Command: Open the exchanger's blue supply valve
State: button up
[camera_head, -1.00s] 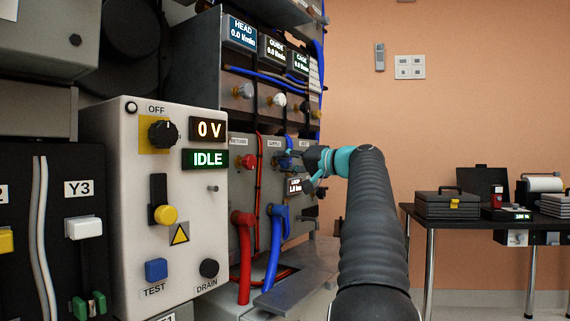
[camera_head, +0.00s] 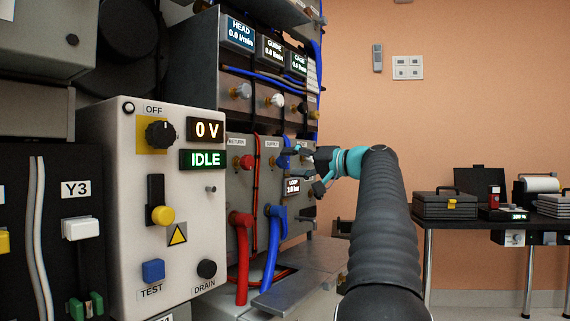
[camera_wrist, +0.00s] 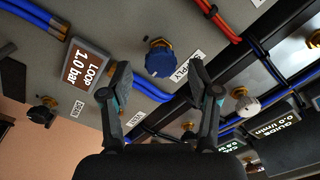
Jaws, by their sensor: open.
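The blue supply valve knob (camera_wrist: 158,60) sits on the grey exchanger panel beside a partly covered SUPPLY label (camera_wrist: 187,68). In the wrist view it shows between the fingertips of my gripper (camera_wrist: 159,66), which is open and empty. I cannot tell how far the fingertips are from the knob in depth. The LOOP display (camera_wrist: 80,66) reads 1.0 bar beside the left finger.
The red return knob (camera_head: 244,162) is left of the supply valve, with red (camera_head: 242,260) and blue (camera_head: 273,250) hoses below. A white knob (camera_wrist: 247,106) is right of my gripper. A control box (camera_head: 150,210) stands left; a table (camera_head: 430,228) stands right.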

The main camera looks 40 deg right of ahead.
jog(key=v, duration=0.8)
jog(key=shift+s, duration=0.25)
jog(key=shift+d, duration=0.1)
